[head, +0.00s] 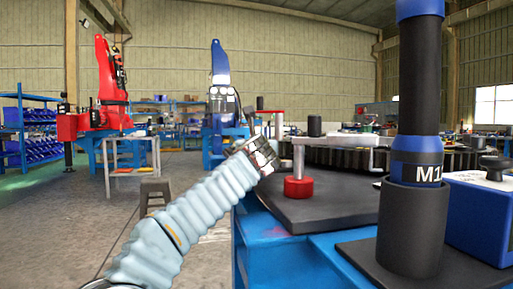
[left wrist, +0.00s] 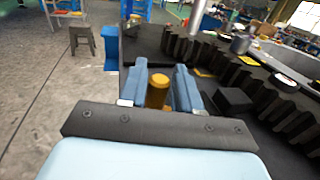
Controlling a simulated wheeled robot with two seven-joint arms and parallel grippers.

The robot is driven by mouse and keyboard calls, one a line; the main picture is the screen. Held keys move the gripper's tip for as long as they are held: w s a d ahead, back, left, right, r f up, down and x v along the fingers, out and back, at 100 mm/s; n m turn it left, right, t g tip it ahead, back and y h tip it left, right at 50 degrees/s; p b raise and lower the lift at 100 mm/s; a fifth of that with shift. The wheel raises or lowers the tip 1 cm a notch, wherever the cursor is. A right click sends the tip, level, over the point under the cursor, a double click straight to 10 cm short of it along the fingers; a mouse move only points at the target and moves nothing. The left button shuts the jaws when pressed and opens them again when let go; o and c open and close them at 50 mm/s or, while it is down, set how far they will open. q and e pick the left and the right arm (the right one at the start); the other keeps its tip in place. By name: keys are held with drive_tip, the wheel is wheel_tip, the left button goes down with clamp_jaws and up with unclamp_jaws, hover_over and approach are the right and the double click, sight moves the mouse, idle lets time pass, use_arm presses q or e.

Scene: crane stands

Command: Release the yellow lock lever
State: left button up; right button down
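The yellow lock lever shows in the left wrist view as a short yellow-orange upright knob (left wrist: 157,91). It stands between the two blue fingers of my left gripper (left wrist: 160,88). The fingers are spread on either side of it, with a narrow gap showing on its right; contact on its left side is unclear. The lower part of the lever is hidden behind the gripper's dark palm bar. In the head view my left gripper (head: 262,157) is at the left edge of the dark plate, and I cannot make out the lever there. My right gripper is not in view.
A dark plate (head: 335,205) on a blue base carries a large toothed ring (head: 345,154) and a red-footed post (head: 299,187). A black holder (head: 410,230) with a tall blue-black tool stands front right. A grey stool (head: 155,190) is on the open floor at left.

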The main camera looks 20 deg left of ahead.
use_arm(q)
drive_tip(key=shift+o, duration=0.9)
drive_tip(key=shift+s, duration=0.2)
drive_tip(key=b+v, duration=0.2)
drive_tip(key=v, duration=1.1)
drive_tip(key=shift+s+d, duration=0.15)
drive_tip(key=shift+s, duration=0.1)
